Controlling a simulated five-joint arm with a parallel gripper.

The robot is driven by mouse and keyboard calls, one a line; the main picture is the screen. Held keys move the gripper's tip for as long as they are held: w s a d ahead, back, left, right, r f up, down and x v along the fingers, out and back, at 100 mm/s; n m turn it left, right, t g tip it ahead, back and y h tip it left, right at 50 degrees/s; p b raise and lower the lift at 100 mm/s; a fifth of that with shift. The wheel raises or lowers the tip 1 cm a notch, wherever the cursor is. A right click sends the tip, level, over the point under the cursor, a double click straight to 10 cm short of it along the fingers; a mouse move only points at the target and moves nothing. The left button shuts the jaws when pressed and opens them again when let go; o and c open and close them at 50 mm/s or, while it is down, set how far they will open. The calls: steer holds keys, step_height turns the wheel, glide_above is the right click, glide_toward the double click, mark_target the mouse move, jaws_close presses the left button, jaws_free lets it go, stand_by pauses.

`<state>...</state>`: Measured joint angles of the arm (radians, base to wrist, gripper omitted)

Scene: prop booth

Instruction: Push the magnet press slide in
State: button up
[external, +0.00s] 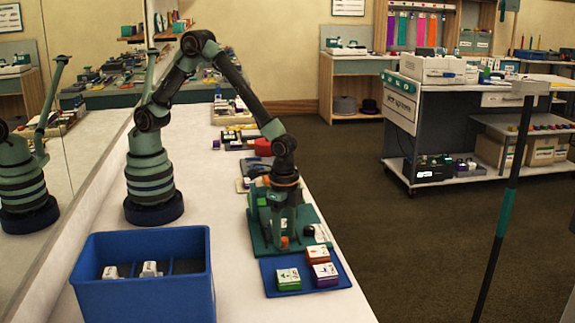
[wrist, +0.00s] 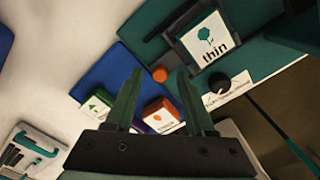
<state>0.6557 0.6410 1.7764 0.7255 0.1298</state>
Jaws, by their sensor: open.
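The magnet press (external: 259,234) is a teal device on the white counter, under my gripper in the external view. In the wrist view its teal body (wrist: 145,25) fills the top right. It has a dark frame with a white card marked "thin" (wrist: 209,44), a black knob (wrist: 219,84) and an orange ball-shaped knob (wrist: 160,74). The orange knob appears just beyond and between my fingertips. I cannot tell whether it belongs to the slide. My gripper (external: 283,232) points down over the press, fingers apart and empty; it also shows in the wrist view (wrist: 160,80).
A blue mat (external: 335,277) with several small boxes, including a green one (external: 288,279), lies in front of the press. A blue bin (external: 145,290) stands at the left front. Tools and parts crowd the counter behind. A mirror lines the left.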

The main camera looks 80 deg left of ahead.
steer(key=shift+f, duration=0.4)
steer(key=shift+c, duration=0.3)
jaws_close()
stand_by(0.9)
steer(key=shift+a, duration=0.1)
